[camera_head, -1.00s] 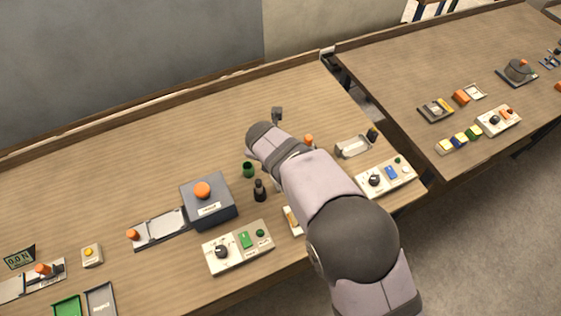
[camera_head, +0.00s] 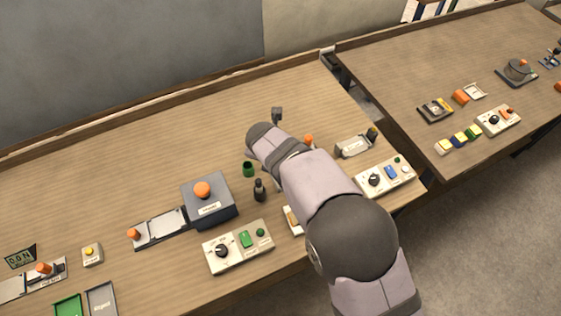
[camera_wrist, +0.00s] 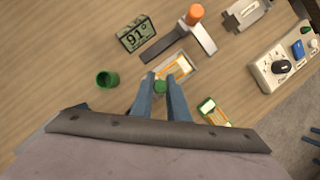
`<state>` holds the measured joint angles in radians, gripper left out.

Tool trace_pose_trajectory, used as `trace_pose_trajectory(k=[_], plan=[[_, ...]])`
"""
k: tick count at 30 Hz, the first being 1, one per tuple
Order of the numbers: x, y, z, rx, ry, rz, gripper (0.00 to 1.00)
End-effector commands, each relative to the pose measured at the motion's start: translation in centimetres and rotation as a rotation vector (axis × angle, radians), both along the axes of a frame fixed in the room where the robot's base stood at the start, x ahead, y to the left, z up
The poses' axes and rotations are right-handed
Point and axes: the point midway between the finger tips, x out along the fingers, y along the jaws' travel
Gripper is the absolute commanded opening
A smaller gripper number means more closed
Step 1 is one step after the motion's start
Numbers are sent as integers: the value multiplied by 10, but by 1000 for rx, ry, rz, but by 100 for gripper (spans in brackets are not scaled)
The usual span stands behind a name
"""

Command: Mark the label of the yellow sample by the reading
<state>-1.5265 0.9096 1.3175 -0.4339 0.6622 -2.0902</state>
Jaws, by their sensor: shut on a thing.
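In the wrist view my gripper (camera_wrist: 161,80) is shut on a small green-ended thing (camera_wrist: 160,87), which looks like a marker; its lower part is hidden. Just beyond the fingertips lies a flat yellow-orange sample (camera_wrist: 183,66) with a pale label area. I cannot tell whether the held thing touches it. A display (camera_wrist: 136,34) reads 91°, at the upper left beside a stand with an orange knob (camera_wrist: 195,13). A second sample, green with a yellow patch (camera_wrist: 212,112), lies right of the fingers. In the head view my arm hides the gripper.
An open green cup (camera_wrist: 107,79) stands left of the fingers and also shows in the head view (camera_head: 248,169). A dark bottle (camera_head: 259,190) stands near it. A control panel (camera_wrist: 283,66) lies to the right. Left of the arm are a grey box (camera_head: 209,212) and another panel (camera_head: 238,247).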

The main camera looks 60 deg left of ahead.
Motion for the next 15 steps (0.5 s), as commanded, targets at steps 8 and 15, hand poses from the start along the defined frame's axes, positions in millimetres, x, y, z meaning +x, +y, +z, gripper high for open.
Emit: trace_pose_trajectory(k=[8,15], plan=[[0,-2,1,-6,1,-2,0],[0,-1,19,-3,1,-1,0]])
